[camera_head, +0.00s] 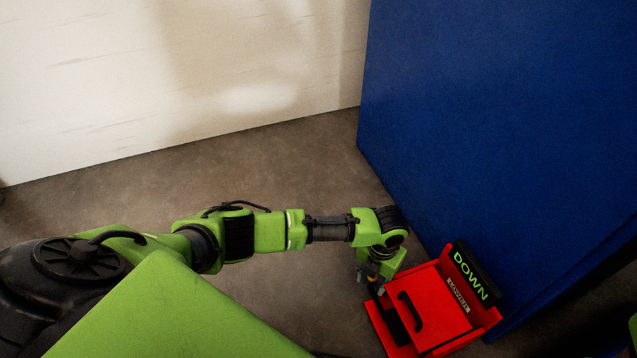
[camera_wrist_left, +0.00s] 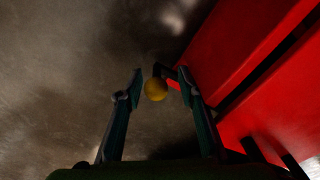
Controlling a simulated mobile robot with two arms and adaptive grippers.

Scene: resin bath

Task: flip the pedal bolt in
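The red pedal unit (camera_head: 440,310) sits on the floor against the blue cabinet, with a black strip marked DOWN (camera_head: 471,274) along its back. In the left wrist view, a yellow ball knob (camera_wrist_left: 156,90) on a short black arm stands beside the red side of the unit (camera_wrist_left: 235,50); it looks like the bolt's handle. My left gripper (camera_head: 372,287) is at the unit's left side. In the left wrist view its fingers (camera_wrist_left: 161,76) are apart, with the knob between them and a gap on each side. The knob is not clear in the head view. My right gripper is out of view.
The tall blue cabinet (camera_head: 500,120) stands right behind the pedal unit. A black curved handle (camera_head: 411,312) is on the unit's red face. Bare grey floor (camera_head: 290,165) lies to the left, up to a white wall (camera_head: 180,70).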

